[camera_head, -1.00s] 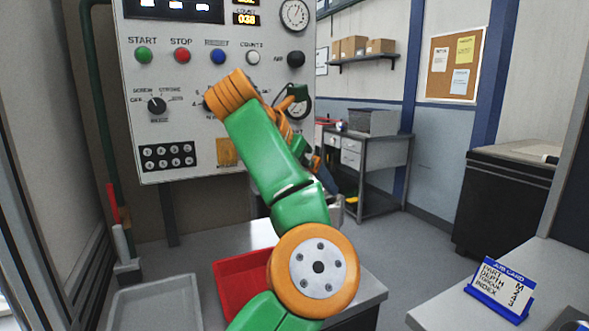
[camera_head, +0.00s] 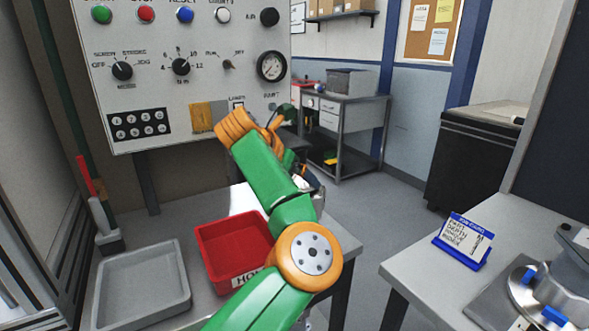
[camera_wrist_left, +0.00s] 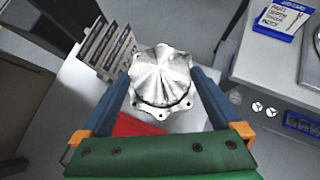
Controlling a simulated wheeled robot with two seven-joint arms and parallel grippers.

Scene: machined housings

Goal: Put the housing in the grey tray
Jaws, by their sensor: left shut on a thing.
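The housing (camera_wrist_left: 160,82) is a round silver metal part with a lobed, bolt-holed flange. In the left wrist view it sits between the two blue fingers of my left gripper (camera_wrist_left: 163,88), which is shut on it. In the head view my green and orange left arm mostly hides the gripper and housing; only small dark and silver parts show beyond the forearm. The grey tray (camera_head: 143,287) stands at the lower left of the head view, on the bench, and looks empty. My right gripper is not in view.
A red bin (camera_head: 235,240) with a partly hidden label stands right of the grey tray. A control panel (camera_head: 190,75) rises behind. At right, another bench holds a job card (camera_head: 464,241) and a metal fixture (camera_head: 545,290) with blue parts.

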